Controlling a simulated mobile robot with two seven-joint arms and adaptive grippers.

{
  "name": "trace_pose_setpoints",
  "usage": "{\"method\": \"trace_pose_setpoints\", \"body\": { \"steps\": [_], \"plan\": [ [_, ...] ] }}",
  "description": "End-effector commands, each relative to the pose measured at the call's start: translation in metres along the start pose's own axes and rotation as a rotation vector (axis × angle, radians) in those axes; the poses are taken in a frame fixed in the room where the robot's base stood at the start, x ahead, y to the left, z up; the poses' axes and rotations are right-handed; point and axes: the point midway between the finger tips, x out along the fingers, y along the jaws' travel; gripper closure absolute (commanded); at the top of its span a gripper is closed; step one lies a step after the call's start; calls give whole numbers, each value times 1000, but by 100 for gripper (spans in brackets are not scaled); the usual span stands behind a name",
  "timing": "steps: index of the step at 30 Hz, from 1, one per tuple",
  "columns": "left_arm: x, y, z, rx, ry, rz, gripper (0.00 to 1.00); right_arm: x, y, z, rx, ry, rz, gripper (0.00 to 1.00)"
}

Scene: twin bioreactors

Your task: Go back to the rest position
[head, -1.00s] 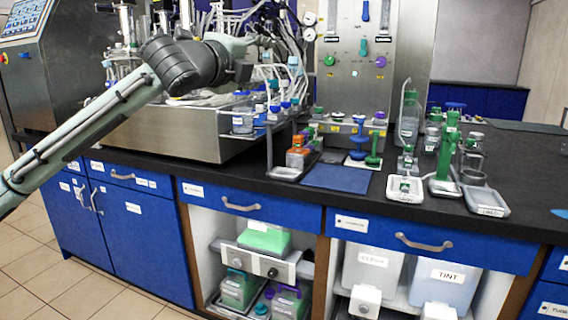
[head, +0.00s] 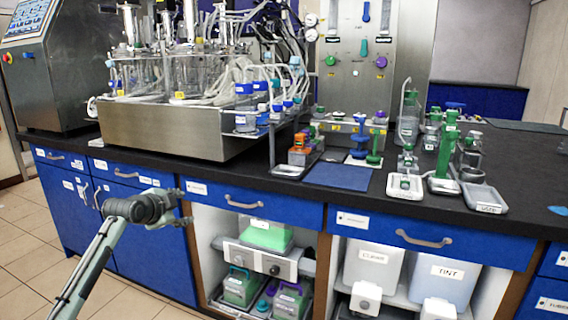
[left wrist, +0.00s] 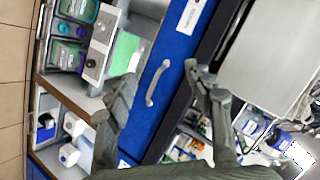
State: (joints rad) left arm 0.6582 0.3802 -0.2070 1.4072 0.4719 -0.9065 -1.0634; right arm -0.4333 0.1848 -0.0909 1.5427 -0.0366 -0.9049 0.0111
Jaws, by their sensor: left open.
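My left gripper (head: 184,206) is in the lower left of the head view, in front of the blue cabinet fronts and below the bench top's edge. Its arm comes up from the bottom left. In the left wrist view, the two grey fingers of this gripper (left wrist: 158,74) are spread apart with nothing between them. Behind the gap is a blue drawer front with a silver handle (left wrist: 156,83). My right gripper is in neither view.
The black bench top (head: 335,155) carries the bioreactor unit with its steel base (head: 165,130), a blue mat (head: 338,177) and several small green-topped stands. Below are blue drawers (head: 250,203) and open shelves with a TINT container (head: 445,280). Tiled floor (head: 25,255) is clear at left.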

Motion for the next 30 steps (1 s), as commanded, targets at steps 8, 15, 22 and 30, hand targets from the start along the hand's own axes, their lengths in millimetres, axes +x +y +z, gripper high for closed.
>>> {"method": "trace_pose_setpoints", "body": {
  "steps": [8,15,22,30],
  "plan": [
    [12,56,84,-231,-131,50,47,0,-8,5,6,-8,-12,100],
    [6,36,121,-555,-270,-101,47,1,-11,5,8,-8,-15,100],
    [-7,12,150,-856,-337,-304,47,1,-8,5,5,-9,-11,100],
    [-6,158,185,-849,-445,-148,47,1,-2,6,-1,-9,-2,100]
  ]
}}
